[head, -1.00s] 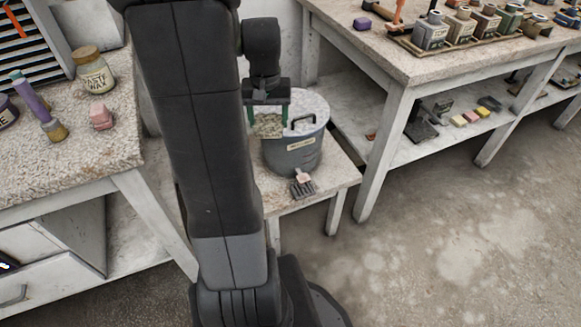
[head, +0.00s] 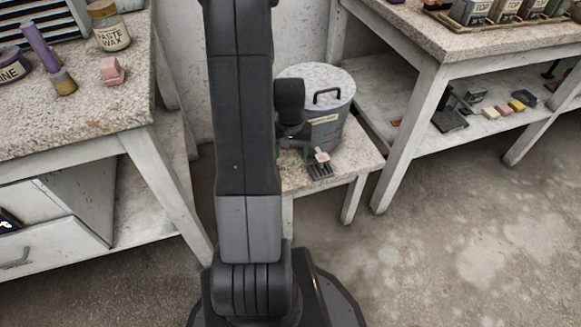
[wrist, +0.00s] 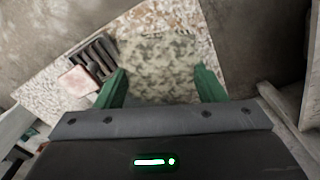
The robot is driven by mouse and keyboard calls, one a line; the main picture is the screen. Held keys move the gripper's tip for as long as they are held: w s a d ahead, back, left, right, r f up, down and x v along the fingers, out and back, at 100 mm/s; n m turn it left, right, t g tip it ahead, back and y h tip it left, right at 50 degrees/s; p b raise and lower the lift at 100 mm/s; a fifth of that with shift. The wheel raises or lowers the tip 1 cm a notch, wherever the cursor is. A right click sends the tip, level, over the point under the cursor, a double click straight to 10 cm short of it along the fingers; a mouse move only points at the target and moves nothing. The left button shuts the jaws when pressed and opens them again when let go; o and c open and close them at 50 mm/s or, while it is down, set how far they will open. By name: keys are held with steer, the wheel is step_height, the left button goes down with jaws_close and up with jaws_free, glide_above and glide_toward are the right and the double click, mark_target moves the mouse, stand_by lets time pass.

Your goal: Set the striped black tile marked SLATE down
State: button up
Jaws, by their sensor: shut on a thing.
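My gripper (wrist: 160,88) is shut on a flat, camouflage-patterned piece in mottled green-grey (wrist: 158,62), which fills the space between its green fingers. No stripes or SLATE lettering show on this piece. In the head view my gripper (head: 293,152) is low over the small stand, partly hidden by my arm, and the held piece is hidden there. A black striped, slatted piece (head: 320,171) lies on the stand, with a small pink piece (head: 322,157) against it. Both also show left of my gripper in the wrist view. I cannot tell whether the held piece touches the stand.
The small speckled stand (head: 350,165) also bears a grey lidded bin (head: 328,128) close beside my gripper. A workbench (head: 80,125) with jars and a pink block is at left. Another table (head: 470,42) with a lower shelf is at right.

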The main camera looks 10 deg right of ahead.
mark_target(291, 164)
steer(key=shift+f+b, duration=0.7)
steer(key=shift+f, duration=1.7)
steer(key=shift+f, duration=0.1)
steer(key=o, duration=0.9)
